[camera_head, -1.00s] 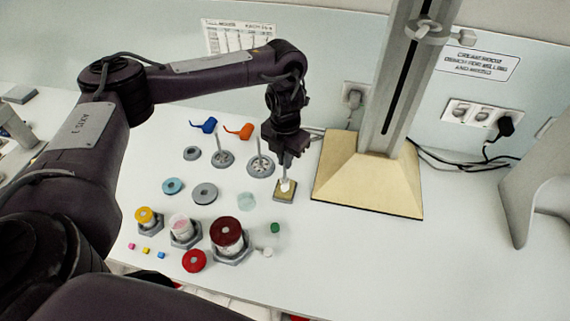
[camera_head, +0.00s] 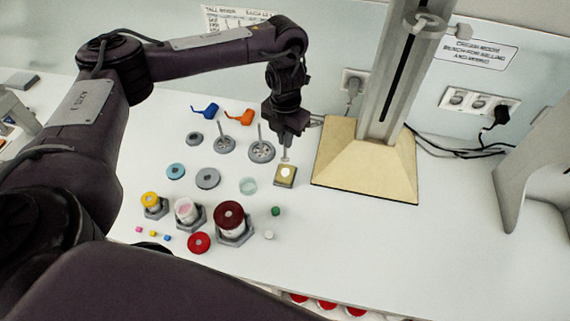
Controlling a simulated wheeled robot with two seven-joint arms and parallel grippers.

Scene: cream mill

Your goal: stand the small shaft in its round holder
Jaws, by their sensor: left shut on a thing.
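My left gripper (camera_head: 286,143) points down, shut on a thin grey shaft (camera_head: 285,154), which hangs upright below the jaws. Directly under it stands a small square tan block (camera_head: 278,181) with a round white top. I cannot tell whether the shaft's lower end touches that top. To the left, two grey round pieces (camera_head: 261,154) (camera_head: 222,147) each have a thin upright rod. A small dark grey round piece (camera_head: 195,139) without a rod lies further left. I cannot tell for sure which round piece is the shaft's holder. My right gripper is not in view.
A tan column base (camera_head: 368,170) stands close right of the gripper. Blue (camera_head: 206,111) and orange (camera_head: 240,118) handled pieces lie behind. Discs (camera_head: 208,178) and lidded jars (camera_head: 231,220) stand in front. The bench at front right is clear.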

